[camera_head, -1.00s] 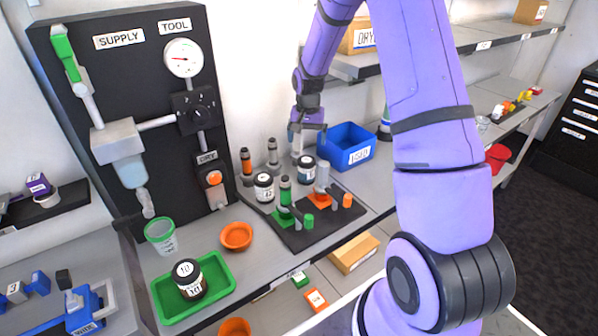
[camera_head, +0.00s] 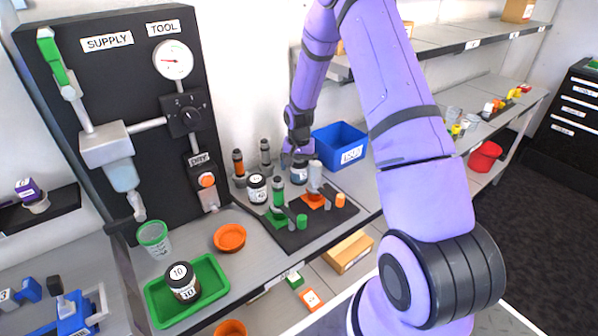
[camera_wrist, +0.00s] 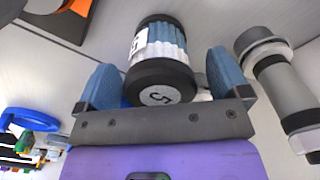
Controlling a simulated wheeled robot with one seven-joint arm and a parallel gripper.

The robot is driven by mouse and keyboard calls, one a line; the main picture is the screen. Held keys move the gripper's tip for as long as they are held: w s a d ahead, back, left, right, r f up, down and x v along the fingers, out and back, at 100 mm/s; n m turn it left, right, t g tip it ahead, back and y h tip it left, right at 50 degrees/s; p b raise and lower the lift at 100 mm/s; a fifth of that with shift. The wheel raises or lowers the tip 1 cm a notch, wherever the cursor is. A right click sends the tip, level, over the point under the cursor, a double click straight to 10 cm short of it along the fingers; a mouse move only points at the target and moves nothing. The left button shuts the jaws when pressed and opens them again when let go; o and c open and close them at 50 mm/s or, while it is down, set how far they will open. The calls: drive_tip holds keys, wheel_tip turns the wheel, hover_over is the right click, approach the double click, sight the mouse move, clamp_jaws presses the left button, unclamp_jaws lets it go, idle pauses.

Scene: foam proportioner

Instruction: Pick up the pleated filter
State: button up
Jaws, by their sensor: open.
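A canister (camera_wrist: 162,45) with a blue ribbed body, a white label and black ends, one marked 5, fits a pleated filter. In the wrist view it lies between the two blue fingers of my gripper (camera_wrist: 160,68), which is open. I see gaps at both sides of the canister. In the head view my gripper (camera_head: 298,152) is low over the bench, at a dark-topped canister (camera_head: 299,175) near the wall. The fingertips are hard to see there.
A grey cylinder (camera_wrist: 283,85) stands close to the right finger. A blue bin (camera_head: 340,147) is right of my gripper. A labelled jar (camera_head: 257,189) and a dark mat (camera_head: 298,236) with green and orange fixtures are in front. A green tray (camera_head: 215,290) is front left.

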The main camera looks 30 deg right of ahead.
drive_tip(key=shift+f, duration=0.45)
drive_tip(key=c, duration=1)
drive_tip(key=shift+r, duration=0.15)
